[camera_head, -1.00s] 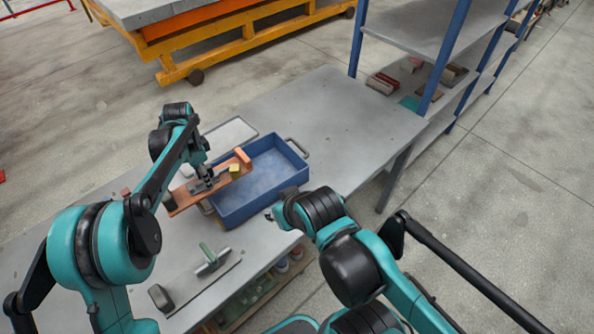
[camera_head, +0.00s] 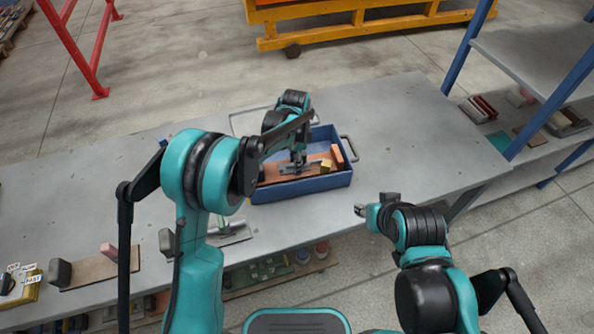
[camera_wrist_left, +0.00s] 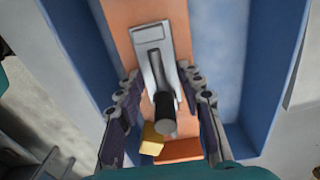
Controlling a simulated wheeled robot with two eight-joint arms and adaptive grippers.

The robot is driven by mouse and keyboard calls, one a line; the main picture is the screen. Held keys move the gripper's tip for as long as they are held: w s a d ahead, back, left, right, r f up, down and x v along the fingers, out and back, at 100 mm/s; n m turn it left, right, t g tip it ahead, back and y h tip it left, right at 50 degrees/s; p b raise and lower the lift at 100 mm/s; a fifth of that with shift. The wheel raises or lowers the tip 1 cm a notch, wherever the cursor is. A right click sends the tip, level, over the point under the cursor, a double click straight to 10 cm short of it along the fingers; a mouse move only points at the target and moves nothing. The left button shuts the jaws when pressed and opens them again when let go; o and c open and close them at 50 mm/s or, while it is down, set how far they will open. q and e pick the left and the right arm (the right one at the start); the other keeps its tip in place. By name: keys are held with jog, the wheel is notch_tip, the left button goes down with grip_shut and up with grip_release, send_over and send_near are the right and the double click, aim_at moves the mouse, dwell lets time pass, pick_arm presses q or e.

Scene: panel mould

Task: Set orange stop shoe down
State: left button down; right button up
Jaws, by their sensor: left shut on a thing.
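The orange stop shoe (camera_head: 318,165) is a long orange plate with a grey metal clamp, a yellow block and an upright orange end block. It lies within the outline of the blue bin (camera_head: 318,184); I cannot tell whether it touches the bin floor. My left gripper (camera_head: 298,164) reaches down and is shut on the shoe. In the left wrist view, the fingers of my left gripper (camera_wrist_left: 160,85) stand on both sides of the clamp with its black handle, over the orange plate (camera_wrist_left: 122,14). My right gripper (camera_head: 361,210) is off the bench's front edge; its jaws are too small to read.
The grey bench (camera_head: 410,130) is clear right of the bin. A clamp on a plate (camera_head: 232,232) lies front left of the bin, with another brown plate (camera_head: 88,270) and a yellow block (camera_head: 20,288) farther left. A blue-post shelf (camera_head: 530,55) stands at right.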

pick_arm(q)
jog(key=shift+f+b, duration=0.5)
jog(key=shift+f, duration=1.25)
jog(key=shift+f, duration=0.1)
jog(key=c, duration=1)
grip_release()
